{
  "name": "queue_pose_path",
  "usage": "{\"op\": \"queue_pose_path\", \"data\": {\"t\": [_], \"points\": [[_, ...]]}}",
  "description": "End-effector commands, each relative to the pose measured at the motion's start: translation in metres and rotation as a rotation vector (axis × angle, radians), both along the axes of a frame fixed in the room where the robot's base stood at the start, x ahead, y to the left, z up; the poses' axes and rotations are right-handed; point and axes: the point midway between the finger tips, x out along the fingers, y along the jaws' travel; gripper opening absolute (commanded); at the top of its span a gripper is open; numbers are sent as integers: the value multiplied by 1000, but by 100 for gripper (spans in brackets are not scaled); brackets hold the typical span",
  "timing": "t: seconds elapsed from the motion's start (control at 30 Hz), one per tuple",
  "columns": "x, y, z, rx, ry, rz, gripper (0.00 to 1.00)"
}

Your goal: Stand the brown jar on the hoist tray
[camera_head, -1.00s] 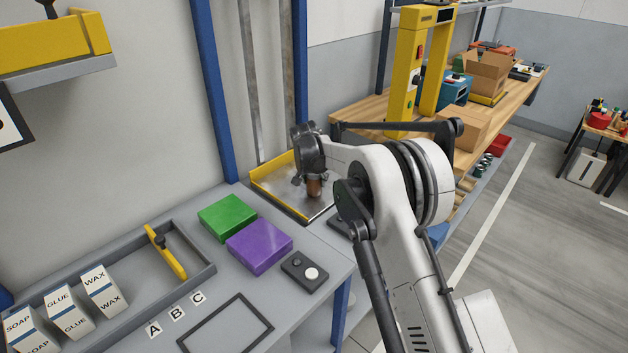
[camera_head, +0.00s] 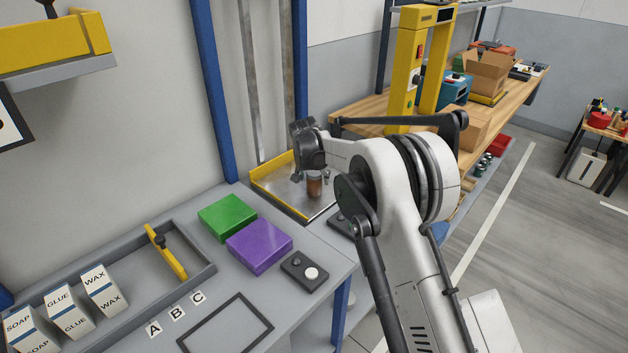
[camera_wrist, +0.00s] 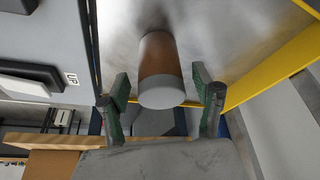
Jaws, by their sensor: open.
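The brown jar (camera_head: 314,186) with a grey lid stands upright on the hoist tray (camera_head: 291,207), a metal plate with yellow edges. My gripper (camera_head: 310,178) is above and beside the jar. In the wrist view the jar (camera_wrist: 160,70) shows between and beyond the two green-padded fingertips of my gripper (camera_wrist: 162,98). The fingers are spread wide, with a gap on each side of the jar. The tray's metal surface (camera_wrist: 225,40) lies behind the jar in that view. Part of the tray is hidden behind my arm in the head view.
A green box (camera_head: 227,217) and a purple box (camera_head: 259,246) lie on the grey bench left of the tray. A button box (camera_head: 305,271) sits near the bench edge. Blue posts (camera_head: 213,90) rise behind. A wooden bench (camera_head: 360,108) stands to the right.

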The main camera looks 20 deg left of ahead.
Motion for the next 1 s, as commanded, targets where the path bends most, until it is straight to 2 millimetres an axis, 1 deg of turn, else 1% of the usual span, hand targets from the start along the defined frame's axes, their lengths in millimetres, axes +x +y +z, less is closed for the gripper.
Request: {"op": "queue_pose_path", "data": {"t": [0.3, 0.5, 0.6, 0.7, 1.0], "points": [[-24, -2, 56, 0, 0, 0, 63], [-35, -2, 84, 0, 0, 1, 63], [-39, -2, 92, 0, 0, 1, 63], [-40, -2, 96, 0, 0, 1, 63], [-41, -4, 100, 0, 0, 0, 63]]}}
